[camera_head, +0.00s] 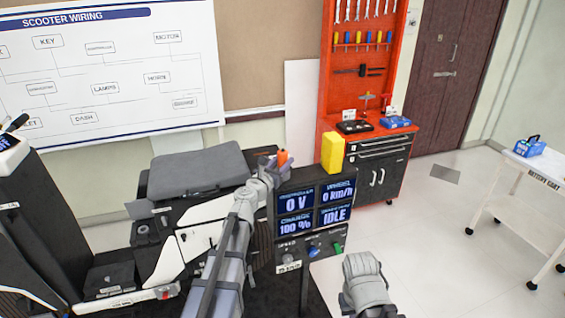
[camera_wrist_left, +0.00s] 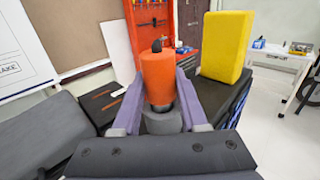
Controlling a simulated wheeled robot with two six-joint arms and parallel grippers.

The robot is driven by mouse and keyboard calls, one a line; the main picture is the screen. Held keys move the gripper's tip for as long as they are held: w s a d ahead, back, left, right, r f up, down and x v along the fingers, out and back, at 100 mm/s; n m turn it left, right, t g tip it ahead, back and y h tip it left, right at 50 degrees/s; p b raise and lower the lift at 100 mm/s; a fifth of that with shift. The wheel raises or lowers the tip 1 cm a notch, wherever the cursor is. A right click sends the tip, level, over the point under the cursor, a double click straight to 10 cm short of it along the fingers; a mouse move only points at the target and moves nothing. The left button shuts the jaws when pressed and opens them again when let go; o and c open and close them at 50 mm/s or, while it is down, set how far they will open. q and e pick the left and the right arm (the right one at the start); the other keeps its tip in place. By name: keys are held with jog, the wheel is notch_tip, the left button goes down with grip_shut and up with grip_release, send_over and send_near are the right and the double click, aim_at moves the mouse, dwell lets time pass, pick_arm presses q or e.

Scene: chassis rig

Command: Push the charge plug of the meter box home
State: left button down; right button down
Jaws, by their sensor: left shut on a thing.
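The meter box (camera_head: 316,207) is a dark box with lit blue displays reading 0 V, 0 km/h, 100 % and IDLE. The charge plug is an orange cylinder (camera_wrist_left: 158,75) with a dark tip, upright between the fingers of my left gripper (camera_wrist_left: 158,100). In the head view the plug (camera_head: 282,157) shows small at the box's top left corner, with my left gripper (camera_head: 272,165) shut on it. A grey round part (camera_wrist_left: 163,121) is below the orange body. How deep the plug sits cannot be told.
A yellow block (camera_head: 332,152) stands on the right of the box top; it is right of my left gripper in the wrist view (camera_wrist_left: 225,45). A grey scooter seat (camera_head: 198,170) lies behind my left arm. Knobs (camera_head: 313,250) sit below the displays.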

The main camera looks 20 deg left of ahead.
pick_arm(q)
jog(key=shift+f+b, duration=0.4)
jog(key=shift+f, duration=0.1)
jog(key=shift+c, duration=1.8)
grip_release()
jog(key=shift+s, duration=0.15)
jog(key=s+a, duration=0.1)
jog(key=s, duration=0.6)
jog(key=shift+s+a, duration=0.25)
jog(key=shift+d, duration=0.1)
